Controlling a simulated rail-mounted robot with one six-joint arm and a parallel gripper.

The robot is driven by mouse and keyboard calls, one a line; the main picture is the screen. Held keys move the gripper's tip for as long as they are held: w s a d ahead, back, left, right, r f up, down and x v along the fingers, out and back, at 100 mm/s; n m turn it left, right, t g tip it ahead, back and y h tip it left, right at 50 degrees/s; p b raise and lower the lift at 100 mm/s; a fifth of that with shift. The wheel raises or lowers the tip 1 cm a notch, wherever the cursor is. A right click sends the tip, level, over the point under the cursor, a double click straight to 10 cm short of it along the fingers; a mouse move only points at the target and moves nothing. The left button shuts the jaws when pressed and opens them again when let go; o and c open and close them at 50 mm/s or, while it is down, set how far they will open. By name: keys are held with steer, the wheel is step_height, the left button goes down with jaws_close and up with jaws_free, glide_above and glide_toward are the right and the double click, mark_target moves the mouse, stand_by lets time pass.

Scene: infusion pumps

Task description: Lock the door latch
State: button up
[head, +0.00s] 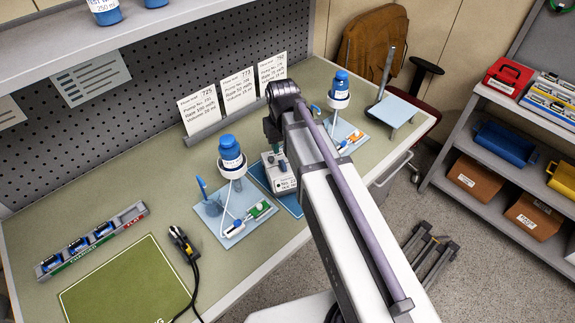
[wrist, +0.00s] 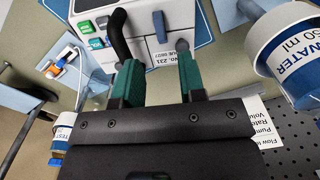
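The white infusion pump (head: 283,182) stands on a blue mat in the middle of the bench, partly hidden behind my arm. The fingers are close to the pump's labelled side; contact is unclear.
Blue-capped bottles stand on holders left (head: 231,158) and right (head: 339,90) of the pump, each with tubing on a blue tray. A large WATER bottle (wrist: 296,55) is close at the gripper's right. Cards (head: 238,90) stand behind. A green mat (head: 128,283) lies front left.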

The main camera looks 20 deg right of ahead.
mark_target(283, 163)
step_height(283, 163, down, 8)
steer(key=b, duration=0.6)
steer(key=shift+r, duration=0.1)
steer(key=shift+c, duration=0.5)
jaws_close()
